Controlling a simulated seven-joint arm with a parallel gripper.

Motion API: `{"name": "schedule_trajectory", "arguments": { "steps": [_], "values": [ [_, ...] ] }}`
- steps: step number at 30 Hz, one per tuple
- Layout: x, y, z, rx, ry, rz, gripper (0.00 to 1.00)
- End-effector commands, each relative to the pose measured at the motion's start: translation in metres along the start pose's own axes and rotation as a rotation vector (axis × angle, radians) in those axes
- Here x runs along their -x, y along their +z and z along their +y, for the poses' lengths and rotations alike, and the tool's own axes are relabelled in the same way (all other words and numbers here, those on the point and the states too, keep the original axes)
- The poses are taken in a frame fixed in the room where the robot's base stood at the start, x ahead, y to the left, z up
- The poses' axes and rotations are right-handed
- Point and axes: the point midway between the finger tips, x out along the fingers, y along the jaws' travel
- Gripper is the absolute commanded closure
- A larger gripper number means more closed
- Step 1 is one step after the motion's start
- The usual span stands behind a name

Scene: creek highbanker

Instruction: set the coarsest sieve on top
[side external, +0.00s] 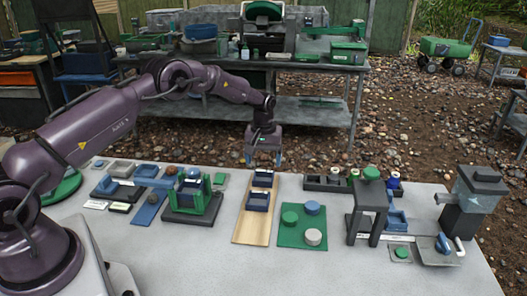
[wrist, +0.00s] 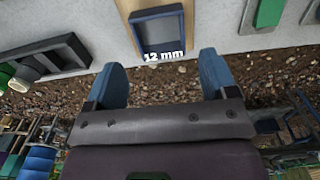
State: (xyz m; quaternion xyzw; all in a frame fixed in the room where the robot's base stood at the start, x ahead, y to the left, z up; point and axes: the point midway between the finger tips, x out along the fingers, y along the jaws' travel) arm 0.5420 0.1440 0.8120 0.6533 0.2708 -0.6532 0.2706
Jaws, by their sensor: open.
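Two dark sieve frames stand on a tan wooden board (side external: 247,228) in the side view: a far one (side external: 263,178) and a near one (side external: 257,201). In the wrist view, a sieve with a dark rim (wrist: 136,34) lies on the board, with the label "12 mm" at its edge. The near sieve's label is not readable. My gripper (side external: 264,161) is open and empty, above and behind the far end of the board. Its two blue fingers (wrist: 162,68) are apart in the wrist view, with the 12 mm sieve beyond their tips.
Left of the board stands a green-posted frame on a dark base (side external: 190,212). To its right lie a green mat (side external: 290,238) with round pieces, a dark stand (side external: 367,207) and a grey machine (side external: 474,200). The table's front is clear.

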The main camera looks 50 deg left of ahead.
Motion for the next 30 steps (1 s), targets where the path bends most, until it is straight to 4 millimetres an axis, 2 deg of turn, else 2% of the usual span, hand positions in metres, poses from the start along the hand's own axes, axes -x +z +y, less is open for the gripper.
{"name": "schedule_trajectory", "arguments": {
  "steps": [18, 30],
  "values": [
    [-0.049, 0.000, 0.000, 0.000, 0.000, -0.001, 0.21],
    [-0.059, 0.000, 0.000, -0.001, 0.000, 0.000, 0.21]
  ]
}}
